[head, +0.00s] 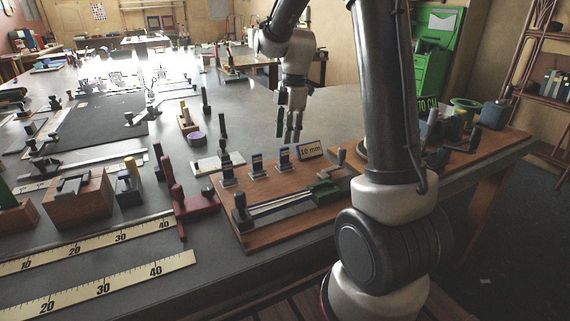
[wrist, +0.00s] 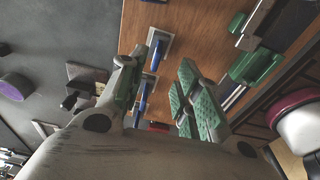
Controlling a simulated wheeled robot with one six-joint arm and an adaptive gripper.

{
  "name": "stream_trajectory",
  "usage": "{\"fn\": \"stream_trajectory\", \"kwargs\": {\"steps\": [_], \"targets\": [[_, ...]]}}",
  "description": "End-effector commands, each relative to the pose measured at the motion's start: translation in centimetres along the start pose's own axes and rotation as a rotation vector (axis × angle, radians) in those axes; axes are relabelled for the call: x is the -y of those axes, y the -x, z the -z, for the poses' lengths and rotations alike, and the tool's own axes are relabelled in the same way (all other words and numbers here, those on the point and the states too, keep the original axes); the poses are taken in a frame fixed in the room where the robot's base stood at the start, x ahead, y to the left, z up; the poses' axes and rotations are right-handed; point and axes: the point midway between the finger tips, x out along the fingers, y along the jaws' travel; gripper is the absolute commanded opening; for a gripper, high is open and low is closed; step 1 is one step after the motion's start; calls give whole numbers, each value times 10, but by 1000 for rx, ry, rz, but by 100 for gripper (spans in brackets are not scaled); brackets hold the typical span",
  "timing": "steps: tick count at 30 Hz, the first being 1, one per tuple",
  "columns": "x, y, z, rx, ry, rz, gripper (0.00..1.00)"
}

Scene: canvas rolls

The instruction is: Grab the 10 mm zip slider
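A "10 mm" sign (head: 311,150) stands on the wooden board. Next to it on the left is a small upright stand with a blue part (head: 284,158), and similar ones (head: 258,165) stand further left. Their markings are too small to read, so I cannot tell for sure which is the 10 mm slider. My gripper (head: 291,135) hangs pointing down over the board near the sign. In the wrist view my gripper (wrist: 158,68) is open, with two blue parts (wrist: 157,50) (wrist: 146,92) showing between its fingers. Nothing is clearly held.
The wooden board (head: 262,233) also carries a metal rail with a green block (head: 325,192). A red tool (head: 188,203) and rulers (head: 110,286) lie to the left. Spools stand at the right (head: 465,106).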

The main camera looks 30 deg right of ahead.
Motion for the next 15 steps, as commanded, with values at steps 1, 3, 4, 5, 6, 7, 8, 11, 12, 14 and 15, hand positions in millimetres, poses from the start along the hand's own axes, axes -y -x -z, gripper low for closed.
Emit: {"fn": "stream_trajectory", "kwargs": {"steps": [1,3,4,5,6,7,8,11,12,14,15], "targets": [[0,-7,0,0,-1,2,33],[0,-15,0,0,-1,3,33],[0,-20,0,0,-2,3,33],[-1,-24,0,0,-2,3,33],[-2,-30,0,0,-2,4,33],[-3,-35,0,0,-2,3,33],[-4,-40,0,0,-2,3,33],[-5,-54,1,0,-3,3,33],[-5,-59,1,0,-3,3,33],[-5,-62,1,0,-4,1,33],[-5,-64,1,0,-4,1,33]]}}
